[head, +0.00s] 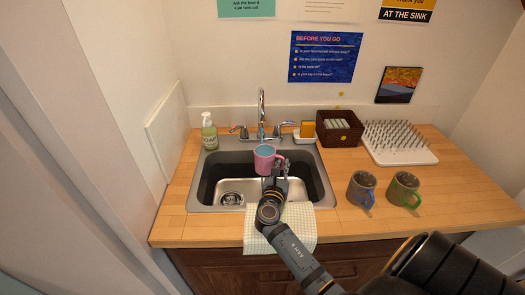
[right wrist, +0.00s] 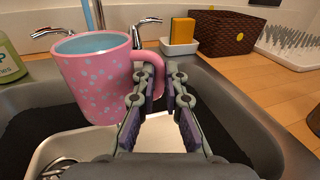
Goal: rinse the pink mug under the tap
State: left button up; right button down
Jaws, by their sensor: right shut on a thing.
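The pink mug (head: 265,160) is upright over the sink (head: 318,185), in front of the tap (head: 262,112). Its inside looks light blue; I cannot tell whether that is lining or water. In the right wrist view the mug (right wrist: 97,85) has pale blue dots and its handle reaches my right gripper (right wrist: 162,75). My right gripper (head: 280,172) is shut on the handle. My left gripper is not in view.
A soap bottle (head: 209,132) stands at the back left and a sponge dish (head: 304,136) right of the tap. A cloth (head: 290,235) hangs over the front edge. Two grey mugs, blue-handled (head: 360,185) and green-handled (head: 404,187), a basket (head: 340,130) and a spiked rack (head: 400,150) occupy the right counter.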

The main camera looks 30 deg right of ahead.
jog(key=shift+s+a+r, duration=0.1)
jog(key=shift+s+a, duration=0.25)
jog(key=shift+s, duration=0.2)
jog(key=shift+s+a+r, duration=0.1)
jog(key=shift+s+a, duration=0.2)
jog(key=shift+s, duration=0.2)
dwell(0.7)
jog(key=s+a+r+p, duration=0.2)
jog(key=s+r+p, duration=0.2)
jog(key=p, duration=0.1)
jog(key=shift+a, duration=0.35)
